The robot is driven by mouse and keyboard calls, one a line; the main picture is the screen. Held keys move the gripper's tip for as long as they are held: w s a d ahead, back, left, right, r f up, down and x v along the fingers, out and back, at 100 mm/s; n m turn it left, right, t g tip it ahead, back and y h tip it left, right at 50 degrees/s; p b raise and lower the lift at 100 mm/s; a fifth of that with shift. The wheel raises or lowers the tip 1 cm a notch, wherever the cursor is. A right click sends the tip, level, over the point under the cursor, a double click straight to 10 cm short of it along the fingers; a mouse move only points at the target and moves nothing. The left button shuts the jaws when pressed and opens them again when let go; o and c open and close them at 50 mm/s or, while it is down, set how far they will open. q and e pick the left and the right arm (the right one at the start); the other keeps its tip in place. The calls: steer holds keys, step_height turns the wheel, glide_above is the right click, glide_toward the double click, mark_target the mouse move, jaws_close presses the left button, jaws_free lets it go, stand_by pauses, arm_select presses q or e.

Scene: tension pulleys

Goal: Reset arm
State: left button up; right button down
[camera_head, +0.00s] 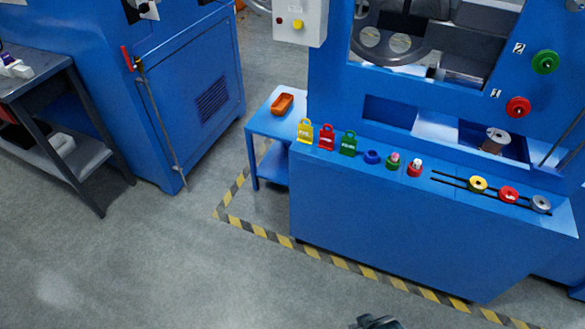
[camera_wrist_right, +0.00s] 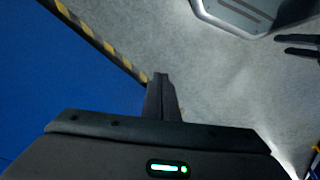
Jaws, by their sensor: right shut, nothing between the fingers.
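My right gripper (camera_wrist_right: 160,85) shows in the right wrist view with its two dark fingers together and nothing between them. It is over the floor, beside a yellow-and-black floor stripe. Two dark fingers with a gap between them, which look like my left gripper (camera_wrist_right: 300,45), show at the right edge of that view, empty. In the head view only a small dark part of one of my arms shows at the bottom edge; its fingers cannot be made out. The blue pulley machine (camera_head: 400,225) stands at the right, apart from that part.
On the machine's ledge are yellow (camera_head: 305,131), red (camera_head: 326,138) and green (camera_head: 348,143) tags, several small knobs and pulleys (camera_head: 478,184). A grey shelf (camera_head: 60,120) stands far left. The floor (camera_head: 190,265) in front is clear.

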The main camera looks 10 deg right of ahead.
steer(key=s+f, duration=0.4)
steer(key=f, duration=0.9)
steer(key=s+a+f+t, duration=0.1)
steer(key=s+f, duration=0.3)
steer(key=f, duration=0.9)
steer(key=shift+s+a+f+n+y, duration=0.2)
steer(key=shift+f+n+y, duration=0.1)
steer(key=shift+y, duration=0.1)
